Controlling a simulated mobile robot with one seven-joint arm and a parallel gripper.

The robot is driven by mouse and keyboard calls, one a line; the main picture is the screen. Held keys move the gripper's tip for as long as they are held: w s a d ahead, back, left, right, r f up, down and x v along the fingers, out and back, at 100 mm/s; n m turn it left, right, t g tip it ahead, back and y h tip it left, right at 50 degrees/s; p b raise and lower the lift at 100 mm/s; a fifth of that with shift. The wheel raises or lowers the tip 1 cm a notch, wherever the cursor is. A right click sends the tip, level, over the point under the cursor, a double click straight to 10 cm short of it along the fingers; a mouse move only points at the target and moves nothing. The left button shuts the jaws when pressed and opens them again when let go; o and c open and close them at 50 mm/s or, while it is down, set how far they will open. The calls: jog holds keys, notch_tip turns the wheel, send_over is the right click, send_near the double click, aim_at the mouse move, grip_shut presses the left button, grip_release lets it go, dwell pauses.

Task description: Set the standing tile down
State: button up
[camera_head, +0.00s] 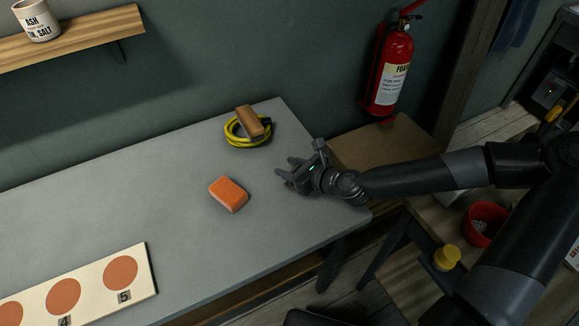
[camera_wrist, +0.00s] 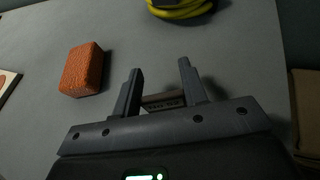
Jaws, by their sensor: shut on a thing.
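My gripper (camera_head: 287,172) is over the right part of the grey table, to the right of the orange block. In the wrist view my gripper (camera_wrist: 161,68) has its two fingers apart, with a small grey-brown tile (camera_wrist: 165,100) between them near their base. The tile shows a thin, edge-like face with marks too small to read. It is hidden in the head view, and I cannot tell whether its lower edge touches the table.
The grey table (camera_head: 165,205) bears an orange block (camera_head: 228,194), a coiled yellow cable (camera_head: 235,134) with a wooden block (camera_head: 249,121) on it, and a board with orange discs (camera_head: 145,285) at front left. The table's right edge is close to my gripper.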

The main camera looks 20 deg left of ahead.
aim_at(295, 170)
jog(key=o, duration=1)
jog(key=shift+f, duration=0.1)
jog(key=shift+c, duration=0.2)
jog(key=shift+v, duration=3.85)
